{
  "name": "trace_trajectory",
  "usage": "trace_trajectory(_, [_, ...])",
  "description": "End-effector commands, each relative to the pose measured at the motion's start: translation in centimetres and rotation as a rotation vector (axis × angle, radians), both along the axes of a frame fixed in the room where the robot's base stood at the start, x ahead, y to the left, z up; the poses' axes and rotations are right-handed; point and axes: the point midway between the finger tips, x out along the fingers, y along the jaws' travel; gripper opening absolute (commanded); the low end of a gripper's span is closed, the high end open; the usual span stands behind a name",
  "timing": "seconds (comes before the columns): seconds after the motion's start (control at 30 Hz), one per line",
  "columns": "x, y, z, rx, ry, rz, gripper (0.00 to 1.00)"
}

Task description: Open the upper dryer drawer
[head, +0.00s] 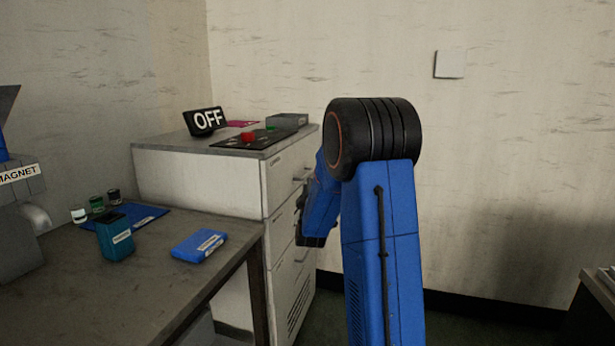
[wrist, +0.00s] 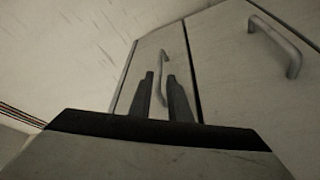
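The pale dryer cabinet (head: 200,180) stands against the wall behind the table. Its upper drawer (head: 285,172) is shut and carries a bar handle (head: 301,180). My gripper (head: 306,240) is at the cabinet's front, lower than that handle in the head view; my arm partly hides the drawer fronts. In the wrist view my gripper's two dark fingers (wrist: 163,98) stand apart, on either side of a grey bar handle (wrist: 163,70). Contact with it is not clear. A second handle (wrist: 282,45) shows on the neighbouring drawer front to the right, across a dark seam.
A black OFF sign (head: 205,121), a panel with a red button (head: 249,136) and a grey box (head: 288,120) are on the cabinet. The table (head: 130,290) at the left bears a teal container (head: 115,240), a blue box (head: 199,245) and several small jars.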

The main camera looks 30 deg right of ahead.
Motion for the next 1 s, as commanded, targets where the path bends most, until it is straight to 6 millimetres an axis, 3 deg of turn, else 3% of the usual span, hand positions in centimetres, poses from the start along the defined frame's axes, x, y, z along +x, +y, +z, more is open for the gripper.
trace_trajectory(0.3, [4.6, -3.0, 1.1, 0.0, 0.0, -0.001, 0.17])
trace_trajectory(0.5, [6.6, -4.2, 1.7, 0.001, 0.0, -0.001, 0.17])
trace_trajectory(0.97, [7.5, -4.7, 1.9, 0.001, -0.001, 0.0, 0.17])
trace_trajectory(1.0, [7.5, -4.7, 1.9, 0.001, -0.001, 0.0, 0.1])
